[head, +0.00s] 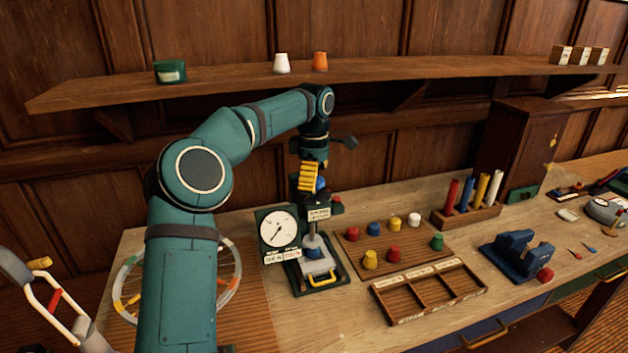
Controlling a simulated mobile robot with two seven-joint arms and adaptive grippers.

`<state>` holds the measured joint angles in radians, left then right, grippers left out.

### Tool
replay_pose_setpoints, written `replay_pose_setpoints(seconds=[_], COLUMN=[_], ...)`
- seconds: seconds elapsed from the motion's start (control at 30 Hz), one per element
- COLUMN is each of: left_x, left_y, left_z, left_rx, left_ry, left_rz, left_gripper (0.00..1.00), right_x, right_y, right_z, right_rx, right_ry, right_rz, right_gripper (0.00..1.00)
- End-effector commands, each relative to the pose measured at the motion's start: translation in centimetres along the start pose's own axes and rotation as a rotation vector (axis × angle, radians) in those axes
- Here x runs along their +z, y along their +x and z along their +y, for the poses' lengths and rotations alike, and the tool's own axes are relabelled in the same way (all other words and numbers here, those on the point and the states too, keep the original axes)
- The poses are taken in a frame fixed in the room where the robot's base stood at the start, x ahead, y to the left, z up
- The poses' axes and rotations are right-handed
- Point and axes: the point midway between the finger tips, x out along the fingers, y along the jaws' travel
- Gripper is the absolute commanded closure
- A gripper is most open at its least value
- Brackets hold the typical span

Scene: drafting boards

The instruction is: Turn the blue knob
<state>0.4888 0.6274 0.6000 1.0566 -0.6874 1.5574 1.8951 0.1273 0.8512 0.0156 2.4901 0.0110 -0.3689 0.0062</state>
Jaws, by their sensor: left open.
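A gauge stand with a white dial (278,229) stands on the bench, with a metal base plate and a yellow front handle (322,281). A blue knob (320,184) shows near the top of its column, partly covered by my gripper. My left gripper (311,187) reaches down from above, with its yellow ribbed finger in front of and beside the blue knob. The jaws are open; whether they touch the knob cannot be told. A red knob (337,204) sits just to the right and lower. My right gripper is not in view.
A board of coloured pegs (350,250) and a divided wooden tray (398,316) lie to the right. Beyond are a rack of coloured tubes (466,217) and a blue vise (516,256). A shelf (230,87) runs above the bench, close to my raised arm.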

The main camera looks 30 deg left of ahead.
Motion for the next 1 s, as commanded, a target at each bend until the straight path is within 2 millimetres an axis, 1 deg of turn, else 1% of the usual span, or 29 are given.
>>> replay_pose_setpoints(seconds=[0.03, 0.07, 0.1, 0.17, 0.2, 0.23, 0.27, 0.47, 0.67, 0.87, 1.0], left_x=[0.0, 0.0, 0.0, 0.0, 0.0, 0.0, 0.0, 0.0, 0.0, 0.0, 0.0], left_y=[0.0, 0.0, 0.0, 0.0, 0.0, 0.0, 0.0, -0.1, -0.2, -0.4, -0.4], left_z=[0.0, 0.0, 0.0, 0.0, 0.0, 0.0, 0.0, 0.0, 0.0, -0.1, -0.1], left_rx=[0.000, 0.000, 0.000, 0.000, 0.000, 0.000, 0.000, -0.001, 0.000, -0.001, -0.001], left_ry=[0.000, 0.000, 0.000, 0.000, 0.000, 0.000, 0.000, 0.005, 0.054, 0.176, 0.298], left_rz=[0.000, 0.000, 0.000, 0.000, 0.000, 0.000, 0.000, 0.000, 0.000, 0.002, 0.003], left_gripper=[0.02, 0.05, 0.19, 0.40, 0.54, 0.65, 0.72, 0.72, 0.72, 0.72, 0.72], right_x=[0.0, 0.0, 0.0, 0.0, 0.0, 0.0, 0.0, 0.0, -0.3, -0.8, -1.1], right_y=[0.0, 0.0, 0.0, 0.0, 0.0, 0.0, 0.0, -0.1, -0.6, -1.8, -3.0], right_z=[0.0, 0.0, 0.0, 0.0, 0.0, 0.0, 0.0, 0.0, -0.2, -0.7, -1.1], right_rx=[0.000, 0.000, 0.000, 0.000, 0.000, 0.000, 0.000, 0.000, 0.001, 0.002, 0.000], right_ry=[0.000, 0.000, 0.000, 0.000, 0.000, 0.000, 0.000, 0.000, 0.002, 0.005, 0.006], right_rz=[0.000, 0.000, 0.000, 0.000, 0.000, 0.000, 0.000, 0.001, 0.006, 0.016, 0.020], right_gripper=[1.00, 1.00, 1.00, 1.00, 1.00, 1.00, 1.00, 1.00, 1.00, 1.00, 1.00])
